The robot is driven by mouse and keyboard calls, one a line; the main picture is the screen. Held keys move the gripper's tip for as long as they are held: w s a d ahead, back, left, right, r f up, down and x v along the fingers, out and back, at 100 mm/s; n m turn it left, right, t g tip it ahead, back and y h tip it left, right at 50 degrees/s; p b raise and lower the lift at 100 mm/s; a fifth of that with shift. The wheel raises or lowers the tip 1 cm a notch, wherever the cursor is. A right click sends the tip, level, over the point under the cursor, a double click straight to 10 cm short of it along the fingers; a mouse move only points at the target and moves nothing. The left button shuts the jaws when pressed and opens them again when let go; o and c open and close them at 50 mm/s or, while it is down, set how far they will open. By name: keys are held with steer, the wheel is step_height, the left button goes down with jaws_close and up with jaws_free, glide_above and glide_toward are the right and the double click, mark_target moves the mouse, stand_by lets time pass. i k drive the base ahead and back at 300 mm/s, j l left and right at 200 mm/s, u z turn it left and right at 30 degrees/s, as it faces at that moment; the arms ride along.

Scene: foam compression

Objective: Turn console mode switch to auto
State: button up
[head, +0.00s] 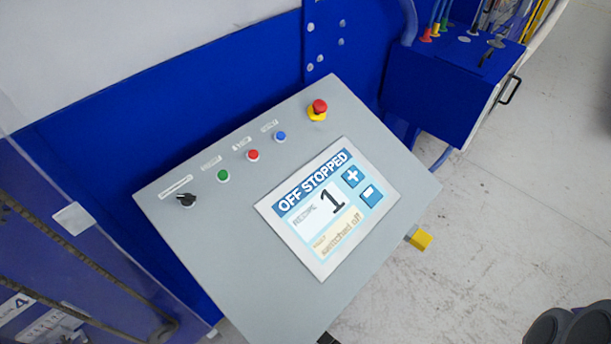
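The grey console (235,255) fills the middle of the head view, its face tilted in the picture. The black mode switch (186,200) is a small rotary knob at the console's left end, below a small label too blurred to read. The screen (322,211) reads "OFF STOPPED", with a large 1, plus and minus buttons, and "switched off" at the bottom. My gripper cannot be made out. Only a dark grey rounded part, which may be mine, shows at the lower right corner, well apart from the switch.
Right of the switch are green (223,175), red (253,155) and blue (280,136) buttons, then a red emergency stop (318,108) on a yellow base. A blue box (440,95) with hoses stands at the upper right.

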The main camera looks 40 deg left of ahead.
mark_target(186, 200)
steer(key=k+l+u, duration=0.1)
steer(key=u, duration=1.75)
